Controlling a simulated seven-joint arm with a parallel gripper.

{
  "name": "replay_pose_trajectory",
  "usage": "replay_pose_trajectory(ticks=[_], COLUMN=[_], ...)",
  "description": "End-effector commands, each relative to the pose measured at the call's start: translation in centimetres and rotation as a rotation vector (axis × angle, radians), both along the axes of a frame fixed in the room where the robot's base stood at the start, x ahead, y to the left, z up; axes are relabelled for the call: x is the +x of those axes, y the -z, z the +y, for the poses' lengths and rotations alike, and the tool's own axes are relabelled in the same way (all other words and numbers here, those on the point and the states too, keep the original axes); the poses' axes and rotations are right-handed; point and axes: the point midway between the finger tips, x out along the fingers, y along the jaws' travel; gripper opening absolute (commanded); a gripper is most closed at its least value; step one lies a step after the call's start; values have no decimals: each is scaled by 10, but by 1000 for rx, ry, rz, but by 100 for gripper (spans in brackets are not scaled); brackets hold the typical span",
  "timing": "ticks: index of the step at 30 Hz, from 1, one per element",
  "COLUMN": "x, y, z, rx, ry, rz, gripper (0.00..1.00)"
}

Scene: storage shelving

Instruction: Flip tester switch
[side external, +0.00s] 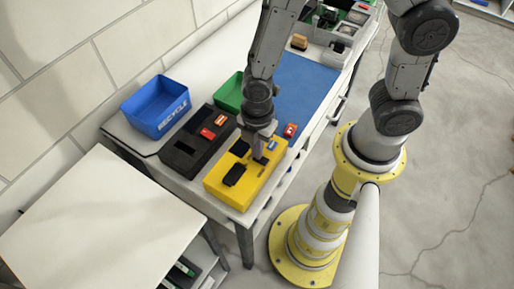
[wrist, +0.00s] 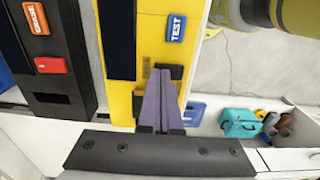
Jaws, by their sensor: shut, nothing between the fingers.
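The tester is a yellow box (side external: 224,188) near the front end of the bench, with black parts on top. In the wrist view the yellow box (wrist: 147,45) carries a blue label reading TEST (wrist: 176,28). My gripper (side external: 262,160) is over the right part of the yellow box. In the wrist view its fingers (wrist: 160,73) are closed together with nothing between them, and the tips are at the box's top beside a small slot. The switch itself is not clearly visible; the fingers may hide it. I cannot tell whether the tips touch the box.
A black box (side external: 184,157) with an orange ERASE label (wrist: 37,18) and a red switch (wrist: 50,65) stands left of the yellow box. A blue RECYCLE bin (side external: 155,107), a green bin (side external: 229,93) and a small red object (side external: 290,130) are nearby. The blue mat (side external: 303,85) is mostly clear.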

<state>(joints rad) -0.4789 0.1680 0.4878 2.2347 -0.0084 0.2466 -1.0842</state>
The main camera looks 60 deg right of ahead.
Motion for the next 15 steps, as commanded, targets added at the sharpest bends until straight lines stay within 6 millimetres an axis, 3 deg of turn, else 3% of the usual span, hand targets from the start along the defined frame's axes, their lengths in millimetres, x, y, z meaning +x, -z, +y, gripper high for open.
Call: replay_pose_trajectory(ticks=[15], x=[1], y=[4], z=[0], rx=[-1], ry=[1], rz=[2], gripper=[0])
